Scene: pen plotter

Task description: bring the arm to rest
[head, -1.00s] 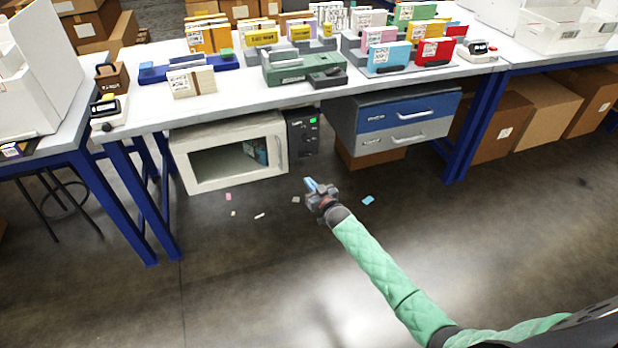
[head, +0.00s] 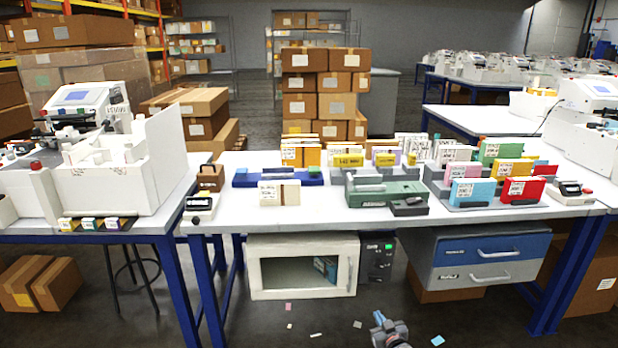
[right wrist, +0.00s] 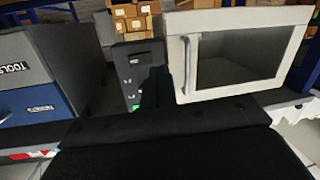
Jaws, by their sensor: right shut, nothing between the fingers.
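My right gripper (head: 380,322) shows at the bottom of the head view, low in front of the workbench and below the microwave-like white box (head: 303,266). Its jaws are shut with nothing between them. Most of my right arm is outside the head view. In the right wrist view the dark gripper (right wrist: 155,88) points toward the white box (right wrist: 243,58) and its dark control panel. My left gripper does not show in either view.
The workbench (head: 330,222) carries several coloured card holders. A blue and grey drawer unit (head: 480,258) hangs under it at right. Several small scraps lie on the floor, including a blue one (head: 437,340). Blue table legs (head: 207,285) stand left. The aisle behind holds stacked cartons (head: 320,90).

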